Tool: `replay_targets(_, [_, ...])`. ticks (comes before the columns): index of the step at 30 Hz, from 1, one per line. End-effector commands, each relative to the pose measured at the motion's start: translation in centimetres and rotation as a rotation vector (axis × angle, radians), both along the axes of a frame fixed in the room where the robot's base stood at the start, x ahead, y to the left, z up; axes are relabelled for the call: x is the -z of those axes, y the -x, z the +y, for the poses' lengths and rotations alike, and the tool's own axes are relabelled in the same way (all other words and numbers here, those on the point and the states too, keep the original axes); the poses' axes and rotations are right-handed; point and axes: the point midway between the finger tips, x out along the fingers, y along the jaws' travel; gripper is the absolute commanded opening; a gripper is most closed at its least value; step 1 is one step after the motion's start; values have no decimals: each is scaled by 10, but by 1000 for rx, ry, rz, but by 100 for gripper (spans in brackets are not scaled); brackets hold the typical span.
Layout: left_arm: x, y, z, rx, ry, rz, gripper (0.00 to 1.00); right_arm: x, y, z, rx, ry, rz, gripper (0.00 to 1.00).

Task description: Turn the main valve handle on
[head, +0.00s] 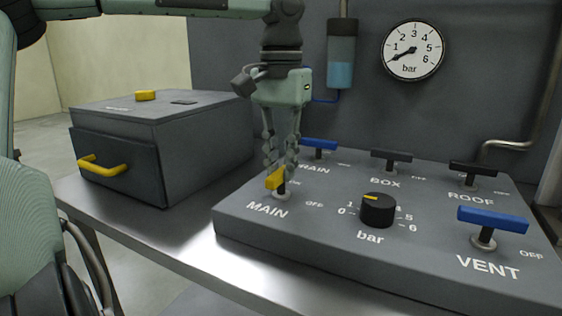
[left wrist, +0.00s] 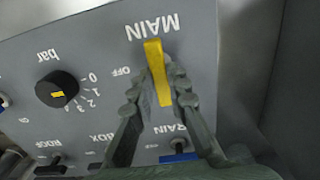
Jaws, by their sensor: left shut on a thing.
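The yellow main valve handle (head: 275,180) stands on its stem near the MAIN label at the panel's left front corner. My left gripper (head: 279,168) points down from above and is shut on the handle, hiding part of it in the head view. In the left wrist view the yellow handle (left wrist: 157,72) lies between the two fingers (left wrist: 157,92). Its bar runs from the MAIN label toward the drain handle, with the OFF mark off to its side. My right gripper is not in view.
The panel (head: 330,215) also holds a blue drain handle (head: 319,145), dark box (head: 391,156) and roof (head: 473,168) handles, a blue vent handle (head: 492,219) and a black bar knob (head: 378,210). The wall gauge (head: 413,50) reads near 0. A grey drawer box (head: 165,135) stands left.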

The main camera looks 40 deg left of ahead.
Motion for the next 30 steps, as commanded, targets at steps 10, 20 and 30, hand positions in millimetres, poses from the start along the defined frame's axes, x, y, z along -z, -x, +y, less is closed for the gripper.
replay_targets(10, [-1,-1,1,-17,-1,-6,0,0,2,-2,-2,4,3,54])
replay_targets(20, [-1,-1,0,-15,-1,-4,36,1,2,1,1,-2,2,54])
replay_targets(30, [-4,-1,0,-14,-2,-3,36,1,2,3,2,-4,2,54])
